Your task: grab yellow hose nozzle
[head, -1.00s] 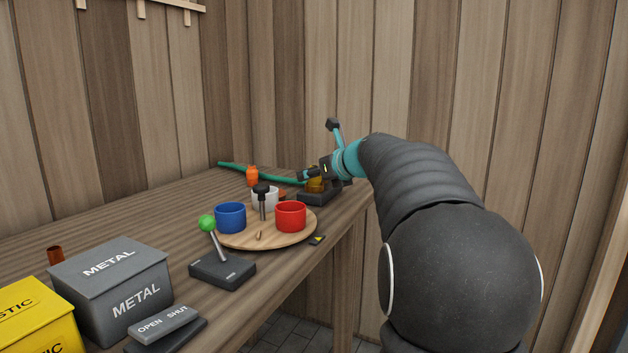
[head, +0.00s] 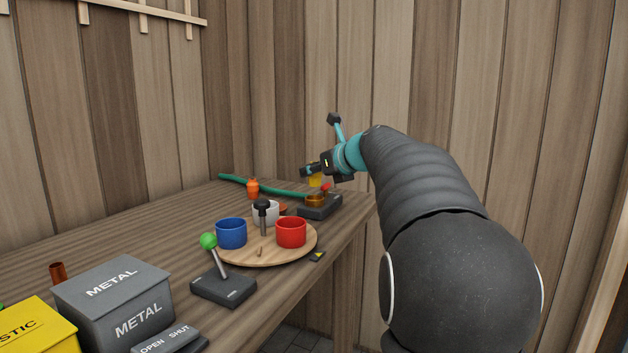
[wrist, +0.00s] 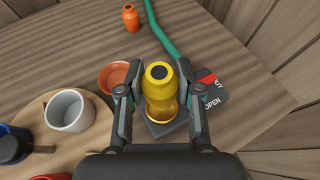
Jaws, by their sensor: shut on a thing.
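The yellow hose nozzle (wrist: 158,84) is upright between the two fingers of my gripper (wrist: 153,95) in the wrist view. My gripper is shut on it. In the head view the nozzle (head: 315,181) hangs just below my gripper (head: 312,172), above an amber cup-like holder (head: 315,200) on a dark base. The holder shows in the wrist view behind and below the nozzle, partly hidden by it.
A round wooden board (head: 270,254) carries blue (head: 231,234), red (head: 291,232) and white (head: 262,212) cups. A green-knobbed lever (head: 208,241) and a grey METAL bin (head: 110,300) stand nearer.

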